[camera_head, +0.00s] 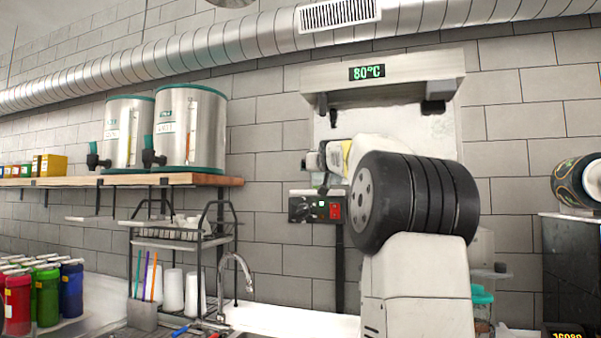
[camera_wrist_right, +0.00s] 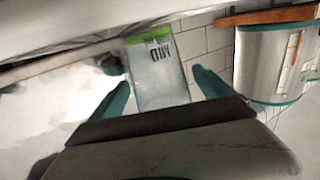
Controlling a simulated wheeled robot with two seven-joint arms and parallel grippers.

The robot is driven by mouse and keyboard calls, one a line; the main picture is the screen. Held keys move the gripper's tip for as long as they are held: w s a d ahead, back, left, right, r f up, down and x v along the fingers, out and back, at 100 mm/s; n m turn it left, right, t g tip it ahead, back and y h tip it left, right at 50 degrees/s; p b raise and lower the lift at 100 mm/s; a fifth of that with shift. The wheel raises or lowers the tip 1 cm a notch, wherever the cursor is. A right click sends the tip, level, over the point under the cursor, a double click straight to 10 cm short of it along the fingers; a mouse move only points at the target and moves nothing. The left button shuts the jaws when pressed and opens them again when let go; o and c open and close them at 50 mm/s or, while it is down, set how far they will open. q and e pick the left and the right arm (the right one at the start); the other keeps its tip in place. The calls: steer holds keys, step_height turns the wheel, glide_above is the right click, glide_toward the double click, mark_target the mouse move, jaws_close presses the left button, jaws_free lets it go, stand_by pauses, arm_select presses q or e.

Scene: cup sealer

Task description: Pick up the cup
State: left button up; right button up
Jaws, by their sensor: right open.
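The cup (camera_wrist_right: 160,78) is a pale, translucent vessel with a green band and dark lettering at one end. In the right wrist view it shows between the two teal fingers of my right gripper (camera_wrist_right: 165,97), with gaps to both fingers. My right gripper is open and holds nothing. In the head view, teal parts that look like its fingers (camera_head: 482,294) show behind my own arm. My arm hides much of that area, and I cannot make out the cup there. My left gripper is not in view.
A machine with an 80°C display (camera_head: 367,72) is on the wall behind my arm. Steel dispensers (camera_head: 190,125) stand on a wooden shelf (camera_head: 205,180) at left. Below are a wire rack (camera_head: 180,243), a faucet (camera_head: 238,265) and several coloured jars (camera_head: 45,295). A dark appliance (camera_head: 575,265) stands at right.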

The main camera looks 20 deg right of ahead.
steer(key=shift+w+d, duration=0.1)
steer(key=shift+w, duration=0.25)
jaws_close()
steer(key=shift+r, duration=0.1)
steer(key=shift+r, duration=0.1)
